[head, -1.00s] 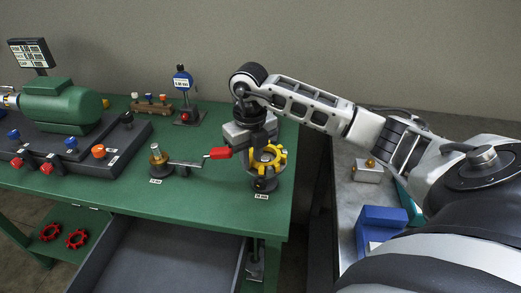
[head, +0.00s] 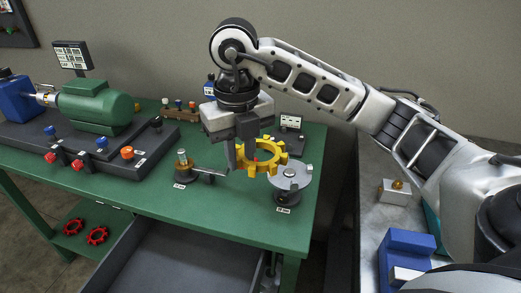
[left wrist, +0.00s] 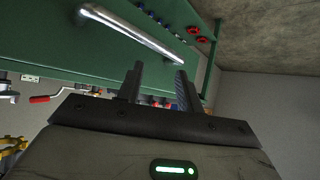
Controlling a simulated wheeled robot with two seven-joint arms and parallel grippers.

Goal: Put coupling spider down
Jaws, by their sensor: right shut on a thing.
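The yellow coupling spider (head: 270,163), a ring with square teeth, is in my right gripper (head: 246,158). The gripper points down and its jaws are shut on the spider's left side. The spider is tilted, and appears raised just behind and left of a round grey plate on a stand (head: 290,177); I cannot tell the exact gap. A smaller post fixture with a brass top and a grey arm (head: 184,166) stands to the left. My left gripper (left wrist: 160,82) shows only in the left wrist view, with its two fingers apart and nothing between them.
A green motor (head: 97,105) and a dark base with coloured knobs stand on the green bench (head: 150,205) at left. Two red spiders (head: 97,235) lie on the lower shelf. An open drawer (head: 170,260) sits below.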

